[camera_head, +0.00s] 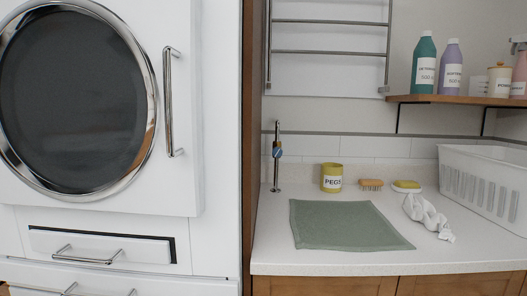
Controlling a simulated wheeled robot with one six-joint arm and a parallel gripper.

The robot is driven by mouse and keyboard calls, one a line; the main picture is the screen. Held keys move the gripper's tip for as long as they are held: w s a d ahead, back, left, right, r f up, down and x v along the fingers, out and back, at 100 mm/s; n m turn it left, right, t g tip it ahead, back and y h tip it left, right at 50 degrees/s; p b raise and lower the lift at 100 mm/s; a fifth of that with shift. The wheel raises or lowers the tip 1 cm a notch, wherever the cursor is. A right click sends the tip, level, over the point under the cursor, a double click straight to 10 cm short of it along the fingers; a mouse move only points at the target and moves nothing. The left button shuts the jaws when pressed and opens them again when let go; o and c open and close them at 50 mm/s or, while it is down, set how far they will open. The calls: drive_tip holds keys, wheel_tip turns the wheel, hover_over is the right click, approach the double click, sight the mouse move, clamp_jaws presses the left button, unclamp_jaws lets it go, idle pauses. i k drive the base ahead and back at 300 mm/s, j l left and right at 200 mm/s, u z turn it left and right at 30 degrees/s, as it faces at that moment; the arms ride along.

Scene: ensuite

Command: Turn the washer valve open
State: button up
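A slim metal standpipe (276,172) rises from the back left of the white counter, beside the tall cabinet side. A small blue part (277,150) sits partway up it and looks like the valve handle; it is too small to tell how it is turned. The washer (198,90) stands on the left, with a large round dark door (75,100) and a vertical bar handle (170,100). My gripper does not show in this view.
A green mat (345,225) lies on the counter (300,262). Behind it are a yellow PEGS tin (331,178), a brush (371,184) and a sponge (406,186). A crumpled white cloth (428,215) and white basket (480,180) are right. A bottle shelf (450,99) hangs above.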

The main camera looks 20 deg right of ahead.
sight(277, 153)
drive_tip(key=i+l+u, duration=0.25)
drive_tip(key=l, duration=0.15)
drive_tip(key=i+l+u, duration=0.1)
drive_tip(key=l+u, duration=0.15)
drive_tip(key=l, duration=0.15)
drive_tip(key=i+l+u, duration=0.1)
drive_tip(key=l+u, duration=0.15)
drive_tip(key=l, duration=0.2)
drive_tip(key=l+u, duration=0.2)
drive_tip(key=l, duration=0.25)
drive_tip(key=i, duration=0.05)
